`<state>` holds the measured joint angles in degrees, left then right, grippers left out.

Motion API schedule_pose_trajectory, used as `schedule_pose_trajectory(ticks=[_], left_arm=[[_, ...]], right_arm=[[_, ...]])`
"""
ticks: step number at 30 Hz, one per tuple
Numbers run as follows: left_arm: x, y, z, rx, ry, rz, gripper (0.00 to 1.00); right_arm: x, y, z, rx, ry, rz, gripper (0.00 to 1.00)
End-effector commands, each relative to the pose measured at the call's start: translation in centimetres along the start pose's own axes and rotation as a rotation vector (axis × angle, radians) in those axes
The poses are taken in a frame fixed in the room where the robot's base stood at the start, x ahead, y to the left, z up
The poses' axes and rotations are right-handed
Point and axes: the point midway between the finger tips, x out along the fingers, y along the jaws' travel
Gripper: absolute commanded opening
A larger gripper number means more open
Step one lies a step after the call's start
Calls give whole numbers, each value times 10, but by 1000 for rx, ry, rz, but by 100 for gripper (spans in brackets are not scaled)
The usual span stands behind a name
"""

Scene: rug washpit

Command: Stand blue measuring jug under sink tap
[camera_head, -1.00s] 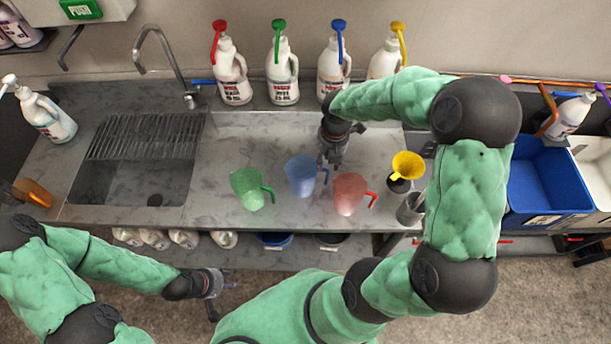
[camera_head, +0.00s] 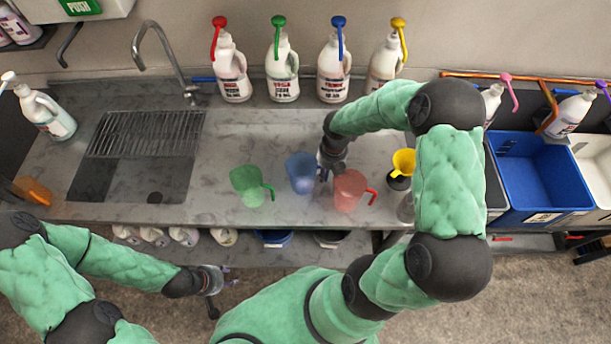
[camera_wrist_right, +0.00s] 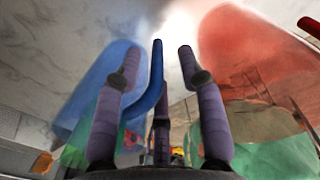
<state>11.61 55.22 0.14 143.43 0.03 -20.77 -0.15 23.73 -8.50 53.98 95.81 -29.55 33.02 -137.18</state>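The translucent blue measuring jug (camera_head: 301,172) stands upright on the counter between the green jug (camera_head: 248,186) and the red jug (camera_head: 349,190). My right gripper (camera_head: 327,172) is low at the blue jug's right side, by its handle. In the right wrist view, the fingers (camera_wrist_right: 157,75) are apart, with the blue handle (camera_wrist_right: 154,88) between them and space on the right finger's side. The blue jug body (camera_wrist_right: 95,92) is at left there. The sink tap (camera_head: 163,52) arches over the sink (camera_head: 125,180) at left. My left gripper (camera_head: 217,281) hangs in front of the counter, its fingers too small to read.
The red jug also shows close on the right in the wrist view (camera_wrist_right: 250,65). A yellow funnel (camera_head: 404,162) stands right of my right gripper. Several pump bottles line the wall. A slatted rack (camera_head: 147,133) covers the sink's back part. Counter between sink and green jug is clear.

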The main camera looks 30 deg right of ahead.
Motion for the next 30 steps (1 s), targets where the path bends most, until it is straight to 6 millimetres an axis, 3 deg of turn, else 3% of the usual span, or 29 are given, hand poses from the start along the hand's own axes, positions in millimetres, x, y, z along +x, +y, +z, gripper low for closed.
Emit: schedule_pose_trajectory(ticks=[6, 15, 16, 20, 30], left_arm=[[4, -2, 0, 0, 0, 0, 40], [4, -2, 0, 0, 0, 0, 40], [4, -2, 0, 0, 0, 0, 40], [4, -2, 0, 0, 0, 0, 40], [4, -2, 0, 0, 0, 0, 40]], right_arm=[[29, 1, 2, 0, 1, -1, 40], [34, 1, 2, 0, -1, 1, 40], [34, 1, 2, 0, -1, 1, 37], [34, 1, 2, 0, 0, 1, 0], [33, 1, 2, 0, -1, 1, 0]])
